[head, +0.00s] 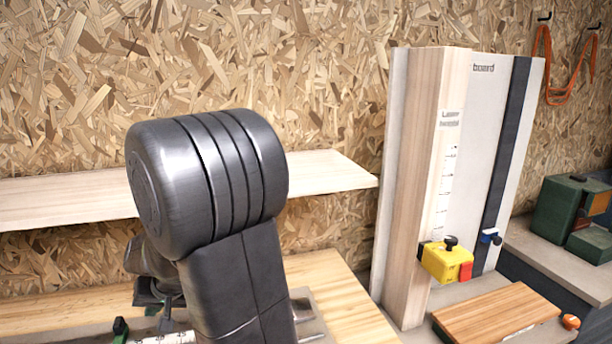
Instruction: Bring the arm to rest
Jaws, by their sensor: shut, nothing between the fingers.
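My arm fills the lower middle of the head view, with a large dark rounded joint and a link running down from it. More dark parts of my arm show behind it at the lower left. I cannot make out my gripper's fingers; the arm hides what lies behind it.
A pale wooden shelf (66,198) runs along the chipboard wall (330,60) behind my arm. A light wooden bench top (340,300) lies below. At right stand a tall board (412,190) with a yellow block (446,262), a wooden slab (497,314) and a green case (556,212).

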